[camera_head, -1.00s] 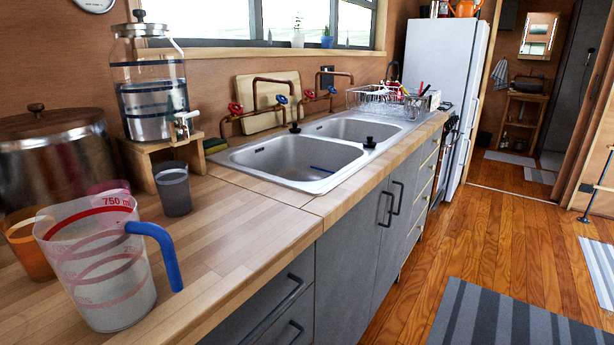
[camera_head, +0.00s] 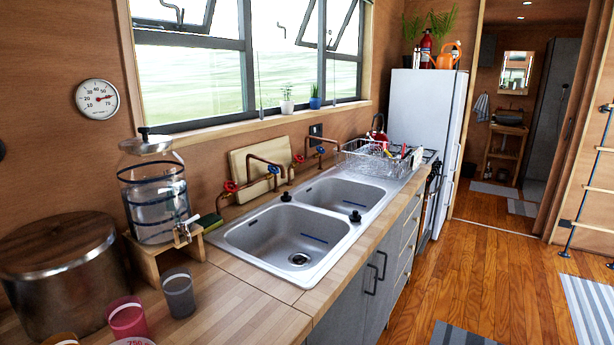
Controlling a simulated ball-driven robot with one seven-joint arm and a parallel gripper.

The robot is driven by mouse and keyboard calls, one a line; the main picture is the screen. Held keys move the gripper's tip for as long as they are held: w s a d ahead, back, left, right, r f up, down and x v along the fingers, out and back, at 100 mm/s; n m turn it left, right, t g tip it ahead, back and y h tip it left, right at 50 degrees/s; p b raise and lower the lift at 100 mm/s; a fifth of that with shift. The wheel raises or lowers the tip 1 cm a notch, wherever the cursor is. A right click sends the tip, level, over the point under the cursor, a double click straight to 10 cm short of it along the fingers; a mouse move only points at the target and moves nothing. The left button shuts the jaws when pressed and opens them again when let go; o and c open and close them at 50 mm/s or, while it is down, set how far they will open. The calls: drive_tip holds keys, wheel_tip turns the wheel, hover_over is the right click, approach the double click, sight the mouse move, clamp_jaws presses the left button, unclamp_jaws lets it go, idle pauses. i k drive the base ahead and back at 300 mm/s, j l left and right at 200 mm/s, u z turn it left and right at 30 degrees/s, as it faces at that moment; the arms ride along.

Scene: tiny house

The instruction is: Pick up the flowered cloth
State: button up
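I cannot make out a flowered cloth in the head view. A small bluish-grey cloth (camera_head: 481,107) hangs in the far room beyond the doorway; it is too small to tell any pattern. My gripper is not in view.
The wooden counter (camera_head: 245,305) holds a double sink (camera_head: 290,255), a dish rack (camera_head: 372,160), a water dispenser (camera_head: 155,195), a large metal pot (camera_head: 62,265) and cups (camera_head: 178,293). A white fridge (camera_head: 425,115) stands at the far end. The wooden floor (camera_head: 470,260) at right is largely open, with striped rugs (camera_head: 595,310).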

sight(417, 155)
drive_tip(key=i+l+z, duration=0.6)
drive_tip(key=i, duration=0.15)
drive_tip(key=i+l+z, duration=0.15)
drive_tip(key=i+z, duration=0.25)
drive_tip(key=i, duration=1.4)
